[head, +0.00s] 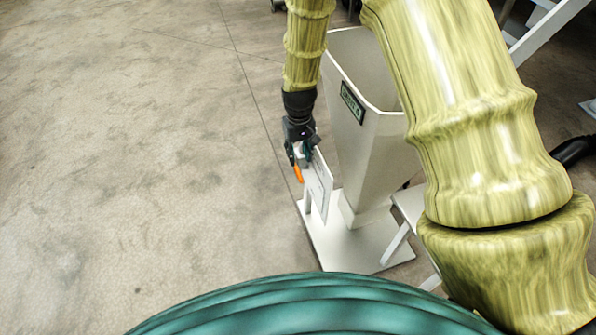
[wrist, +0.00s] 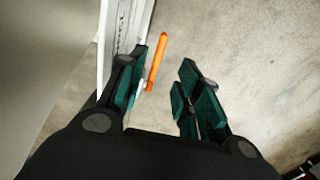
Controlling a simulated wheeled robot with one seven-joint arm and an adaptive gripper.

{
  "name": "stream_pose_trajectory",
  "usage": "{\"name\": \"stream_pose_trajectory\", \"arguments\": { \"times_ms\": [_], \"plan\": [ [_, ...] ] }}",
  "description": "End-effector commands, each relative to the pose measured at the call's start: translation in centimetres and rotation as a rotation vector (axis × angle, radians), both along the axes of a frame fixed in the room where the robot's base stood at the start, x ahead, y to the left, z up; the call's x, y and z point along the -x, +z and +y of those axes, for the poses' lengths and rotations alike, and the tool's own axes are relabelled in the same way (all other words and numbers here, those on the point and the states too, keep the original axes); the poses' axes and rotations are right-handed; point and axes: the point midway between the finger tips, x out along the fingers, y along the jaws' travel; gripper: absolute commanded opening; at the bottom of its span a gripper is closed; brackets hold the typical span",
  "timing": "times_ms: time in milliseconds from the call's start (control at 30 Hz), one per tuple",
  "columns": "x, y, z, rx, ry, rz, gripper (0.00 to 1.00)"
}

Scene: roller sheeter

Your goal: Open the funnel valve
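The funnel (head: 362,130) is a tall pale hopper with a green label, standing on a white base plate. The valve handle (head: 298,174) is a small orange lever beside a white upright panel (head: 319,187) at the funnel's left. In the wrist view the orange handle (wrist: 157,60) lies between the two fingers, close to the left finger and apart from the right one. My gripper (wrist: 160,92) is open, with dark green finger pads. In the head view my gripper (head: 299,155) is just above the handle, pointing down. Whether the left finger touches the handle cannot be told.
The white base plate (head: 335,245) lies under the funnel. A white frame leg (head: 397,243) stands to its right. The concrete floor (head: 130,160) to the left is clear. In the wrist view the white panel (wrist: 116,40) is close beside the left finger.

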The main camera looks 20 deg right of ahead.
Motion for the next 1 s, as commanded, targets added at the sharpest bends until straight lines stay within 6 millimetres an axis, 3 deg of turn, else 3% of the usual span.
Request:
{"name": "stream_pose_trajectory", "arguments": {
  "times_ms": [500,700,1000],
  "plan": [
    [0.1,-7.7,0.0,0.0,0.001,0.001,0.34],
    [0.1,-9.2,0.0,0.001,0.001,0.0,0.34],
    [0.1,-9.5,0.0,0.001,0.001,-0.001,0.34]
  ]
}}
